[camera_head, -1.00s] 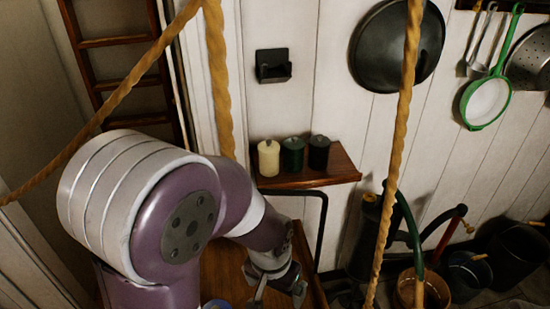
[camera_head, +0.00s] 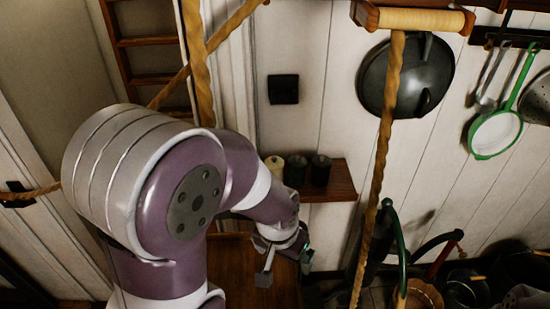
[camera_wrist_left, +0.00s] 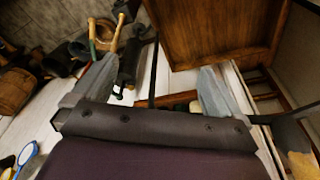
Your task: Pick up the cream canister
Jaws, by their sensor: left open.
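The cream canister (camera_head: 274,166) stands upright at the left end of a small wooden wall shelf (camera_head: 340,182). My left forearm hides its lower part in the head view. A dark green canister (camera_head: 295,170) and a black canister (camera_head: 320,170) stand beside it to the right. My left gripper (camera_head: 284,266) is below the shelf in the head view, pointing down, apart from the canisters. In the left wrist view its two fingers (camera_wrist_left: 156,85) are spread with nothing held between them. My right gripper is not in view.
A wooden surface (camera_head: 230,270) lies below my left arm. Ropes hang in front of the wall, one (camera_head: 378,170) right of the shelf. A black pump-like fixture with hoses (camera_head: 380,240) and buckets (camera_head: 425,297) stand at lower right. A dark lid (camera_head: 405,75) hangs above.

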